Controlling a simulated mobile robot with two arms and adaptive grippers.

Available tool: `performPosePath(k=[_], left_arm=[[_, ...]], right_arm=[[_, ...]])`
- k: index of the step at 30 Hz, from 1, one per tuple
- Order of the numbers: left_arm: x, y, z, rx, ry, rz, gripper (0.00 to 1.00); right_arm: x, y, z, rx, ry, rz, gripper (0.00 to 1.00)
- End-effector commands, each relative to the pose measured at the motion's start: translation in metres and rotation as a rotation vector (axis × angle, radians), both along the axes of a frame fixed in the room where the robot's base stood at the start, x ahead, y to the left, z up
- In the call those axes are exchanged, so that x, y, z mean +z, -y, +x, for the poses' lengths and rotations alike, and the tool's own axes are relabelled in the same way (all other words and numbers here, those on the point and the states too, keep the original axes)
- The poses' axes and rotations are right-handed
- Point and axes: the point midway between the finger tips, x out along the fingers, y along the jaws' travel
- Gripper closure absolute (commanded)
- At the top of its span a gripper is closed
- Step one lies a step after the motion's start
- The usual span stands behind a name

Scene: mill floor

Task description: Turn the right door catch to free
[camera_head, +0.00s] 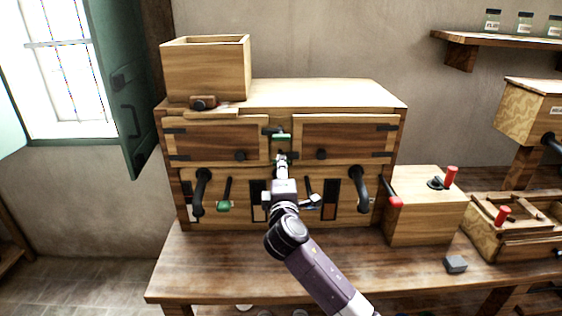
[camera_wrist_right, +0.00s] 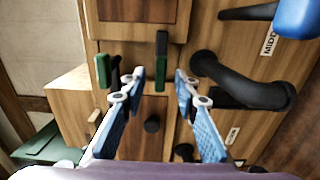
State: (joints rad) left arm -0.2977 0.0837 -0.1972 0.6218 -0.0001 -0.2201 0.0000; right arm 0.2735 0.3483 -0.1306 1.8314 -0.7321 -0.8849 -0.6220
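The wooden cabinet (camera_head: 330,100) has two upper doors, the right door (camera_head: 345,138) and the left door (camera_head: 215,138), both shut. Small green-and-black catches sit in the strip between them; an upper one (camera_head: 281,137) shows above my right gripper (camera_head: 283,165). In the right wrist view, one green catch (camera_wrist_right: 161,58) lies ahead of the gap between my blue fingers (camera_wrist_right: 160,92), and another (camera_wrist_right: 103,70) is left of it. My right fingers are spread apart with nothing between them. I cannot tell which catch is the right door's. My left gripper is out of view.
A wooden box (camera_head: 425,205) stands to the right. The bench (camera_head: 210,260) is clear at front left.

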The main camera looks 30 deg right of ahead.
Motion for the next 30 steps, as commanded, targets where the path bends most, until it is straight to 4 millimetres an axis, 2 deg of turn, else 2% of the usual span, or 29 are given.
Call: performPosePath(k=[7, 19, 27, 30], left_arm=[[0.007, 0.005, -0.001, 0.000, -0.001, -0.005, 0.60], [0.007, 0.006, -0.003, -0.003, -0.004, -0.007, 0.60], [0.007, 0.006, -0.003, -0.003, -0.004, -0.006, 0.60], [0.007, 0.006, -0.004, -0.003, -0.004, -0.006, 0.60]], right_arm=[[0.000, 0.015, 0.025, 0.000, -0.001, 0.002, 0.72], [-0.001, 0.019, 0.030, 0.001, -0.001, 0.003, 0.72], [-0.001, 0.019, 0.030, 0.001, -0.002, 0.003, 1.00], [-0.002, 0.019, 0.030, 0.001, -0.002, 0.003, 1.00]])
